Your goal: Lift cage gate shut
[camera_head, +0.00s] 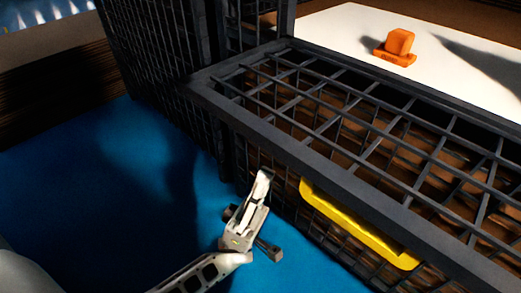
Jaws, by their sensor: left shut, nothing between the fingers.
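The cage gate (265,128) is a dark metal frame filled with wire mesh. It appears lowered, sticking out to the right from the tall dark mesh cage (165,60). A yellow bar (358,227), apparently the gate's handle, lies below its near edge. My left gripper (264,178) is shut and empty. It points up beside the gate's near edge, to the left of the yellow bar, and appears apart from both in this view. My right gripper is not in view.
The blue floor (90,190) is clear to the left of my left gripper. A small orange object (397,45) stands on a white surface (460,75) beyond the gate. Brown slatted wood (60,80) shows at the upper left.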

